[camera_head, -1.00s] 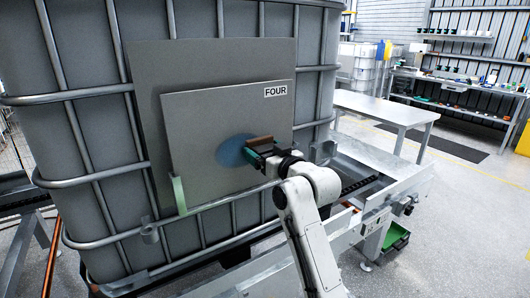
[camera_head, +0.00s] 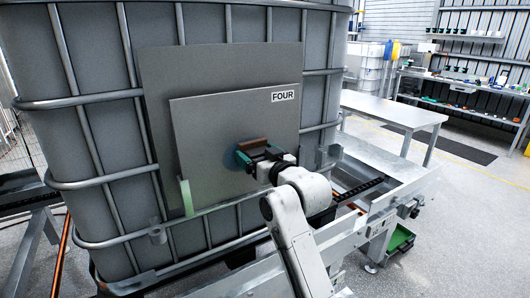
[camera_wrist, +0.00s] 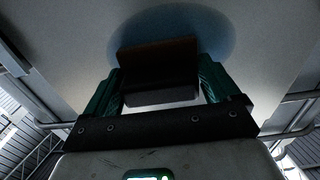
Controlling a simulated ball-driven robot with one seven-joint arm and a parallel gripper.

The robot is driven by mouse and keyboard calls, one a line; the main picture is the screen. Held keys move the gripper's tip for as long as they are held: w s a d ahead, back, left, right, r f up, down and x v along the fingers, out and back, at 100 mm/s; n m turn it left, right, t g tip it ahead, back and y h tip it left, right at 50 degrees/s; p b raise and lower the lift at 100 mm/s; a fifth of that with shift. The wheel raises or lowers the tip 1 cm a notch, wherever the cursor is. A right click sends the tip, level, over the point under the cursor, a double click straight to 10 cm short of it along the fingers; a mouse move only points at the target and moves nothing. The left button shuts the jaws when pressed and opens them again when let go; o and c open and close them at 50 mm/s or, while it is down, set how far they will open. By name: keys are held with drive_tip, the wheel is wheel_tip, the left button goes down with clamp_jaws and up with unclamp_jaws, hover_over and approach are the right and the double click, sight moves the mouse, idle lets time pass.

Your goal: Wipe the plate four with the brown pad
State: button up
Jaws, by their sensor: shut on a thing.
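Plate four (camera_head: 215,128) is a grey square panel with a "FOUR" label (camera_head: 283,96) at its upper right, standing upright on the caged tank. A faint bluish round patch (camera_head: 229,163) is on its lower right part and shows as a blue oval in the wrist view (camera_wrist: 215,30). My gripper (camera_head: 254,153) is in front of this patch, its green fingers shut on the brown pad (camera_head: 254,143). In the wrist view the pad (camera_wrist: 158,54) sits between both fingers, its far edge over the blue oval. I cannot tell whether it touches the plate.
A larger grey panel (camera_head: 160,75) stands behind the plate. A green strip (camera_head: 187,197) is at the plate's lower left corner. Metal cage bars (camera_head: 100,182) surround the tank, and a metal conveyor frame (camera_head: 383,190) lies at the lower right. A white table (camera_head: 390,108) stands farther back.

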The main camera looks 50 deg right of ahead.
sight(234, 150)
drive_tip(key=shift+w+a+r+p, duration=0.3)
drive_tip(key=shift+a+r, duration=0.05)
drive_tip(key=shift+a, duration=0.75)
drive_tip(key=shift+w+a+r+p, duration=0.25)
drive_tip(key=shift+w+a+r, duration=0.1)
drive_tip(key=shift+a, duration=0.75)
drive_tip(key=shift+w+a+r+p, duration=0.25)
drive_tip(key=shift+a+r+p, duration=0.1)
drive_tip(key=shift+a, duration=0.75)
drive_tip(key=shift+w, duration=0.1)
drive_tip(key=shift+s+d+f, duration=0.15)
drive_tip(key=shift+d+f, duration=0.15)
drive_tip(key=shift+d, duration=0.15)
drive_tip(key=shift+s+d+f, duration=0.15)
drive_tip(key=shift+d+f, duration=0.1)
drive_tip(key=shift+d, duration=0.2)
